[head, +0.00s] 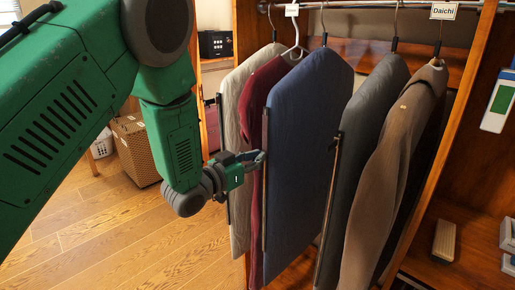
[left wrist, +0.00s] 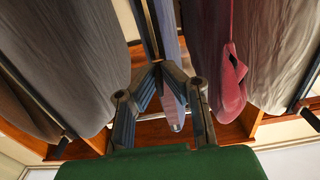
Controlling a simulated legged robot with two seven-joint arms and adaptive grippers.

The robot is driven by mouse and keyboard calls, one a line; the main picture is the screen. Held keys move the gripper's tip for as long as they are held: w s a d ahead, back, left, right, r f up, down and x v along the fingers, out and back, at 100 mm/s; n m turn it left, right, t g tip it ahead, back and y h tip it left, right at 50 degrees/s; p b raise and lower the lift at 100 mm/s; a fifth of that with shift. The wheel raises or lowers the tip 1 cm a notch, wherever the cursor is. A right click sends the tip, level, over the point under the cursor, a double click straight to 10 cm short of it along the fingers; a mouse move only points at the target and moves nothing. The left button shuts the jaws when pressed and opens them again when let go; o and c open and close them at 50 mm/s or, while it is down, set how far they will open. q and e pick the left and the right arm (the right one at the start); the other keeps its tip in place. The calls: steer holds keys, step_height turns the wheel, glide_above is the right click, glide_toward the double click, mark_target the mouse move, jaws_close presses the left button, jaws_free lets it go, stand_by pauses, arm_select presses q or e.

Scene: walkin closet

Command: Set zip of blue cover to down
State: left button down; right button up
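The blue cover (head: 312,130) hangs from the rail in the middle of the head view. Its zip (head: 265,190) is a dark strip along the cover's near left edge. My left gripper (head: 258,160) is at this edge, about halfway down the cover. In the left wrist view the fingertips (left wrist: 160,68) come together at the dark zip strip (left wrist: 149,28), with the blue cover (left wrist: 168,28) just behind. They look shut on the zip; the small pull itself is hidden between them. My right gripper is in neither view.
A red garment (head: 250,120) and a pale cover (head: 236,90) hang left of the blue one. A grey cover (head: 365,130) with its own zip and a brown coat (head: 395,165) hang to its right. A woven box (head: 137,150) stands on the otherwise mostly clear floor.

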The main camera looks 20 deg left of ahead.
arm_select(q)
step_height(320, 180, down, 33)
steer(key=b, duration=1.8)
steer(key=shift+f, duration=0.2)
steer(key=shift+w+a, duration=0.1)
steer(key=shift+a, duration=0.05)
steer(key=c, duration=1.7)
jaws_free()
steer(key=shift+c, duration=0.2)
steer(key=v, duration=1.2)
